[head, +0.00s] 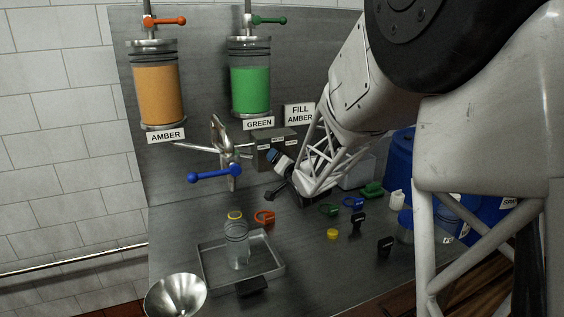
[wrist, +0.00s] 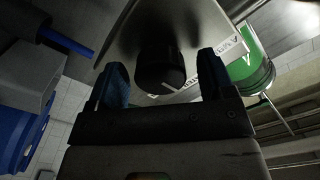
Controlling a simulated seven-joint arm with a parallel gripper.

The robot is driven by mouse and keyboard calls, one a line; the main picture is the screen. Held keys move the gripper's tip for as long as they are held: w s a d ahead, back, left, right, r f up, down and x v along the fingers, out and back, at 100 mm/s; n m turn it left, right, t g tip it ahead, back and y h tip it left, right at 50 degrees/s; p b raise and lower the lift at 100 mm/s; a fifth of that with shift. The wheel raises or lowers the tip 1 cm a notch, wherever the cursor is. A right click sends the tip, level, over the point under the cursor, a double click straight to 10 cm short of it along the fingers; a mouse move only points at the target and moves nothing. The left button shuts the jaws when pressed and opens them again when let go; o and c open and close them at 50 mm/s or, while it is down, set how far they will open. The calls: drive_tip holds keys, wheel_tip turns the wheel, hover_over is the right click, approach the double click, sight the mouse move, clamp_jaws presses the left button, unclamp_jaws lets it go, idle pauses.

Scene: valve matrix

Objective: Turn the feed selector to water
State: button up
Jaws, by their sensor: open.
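The feed selector is a black round knob (wrist: 160,70) on a grey panel face, with white label strips beside it (wrist: 212,74); their lettering is too small to read surely. In the head view the grey selector box (head: 283,137) stands below the FILL AMBER sign, and my gripper hides its knob. My gripper (head: 272,168) is close in front of the box. In the wrist view its two blue fingertips (wrist: 162,80) are apart, one on each side of the knob. I cannot tell whether they touch it.
Amber (head: 156,92) and green (head: 250,84) tanks hang on the back panel. A pipe fitting with a blue lever (head: 214,174) is left of my gripper. A bottle (head: 236,243) stands in a tray (head: 273,266). Several caps and small parts lie at right, near a blue container (head: 402,153).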

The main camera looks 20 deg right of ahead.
drive_tip(key=shift+s, duration=0.15)
drive_tip(key=s, duration=0.7)
drive_tip(key=shift+s, duration=0.3)
idle(0.6)
drive_tip(key=s+a+n+g, duration=0.2)
drive_tip(key=s+a+g, duration=0.3)
drive_tip(key=s, duration=0.7)
drive_tip(key=s+a+n+g, duration=0.3)
drive_tip(key=s+a+g, duration=0.2)
drive_tip(key=s, duration=0.7)
drive_tip(key=s+a+f+n+g, duration=0.1)
drive_tip(key=s+a+g, duration=0.4)
drive_tip(key=s, duration=0.7)
drive_tip(key=shift+a+n, duration=0.75)
drive_tip(key=shift+n, duration=0.05)
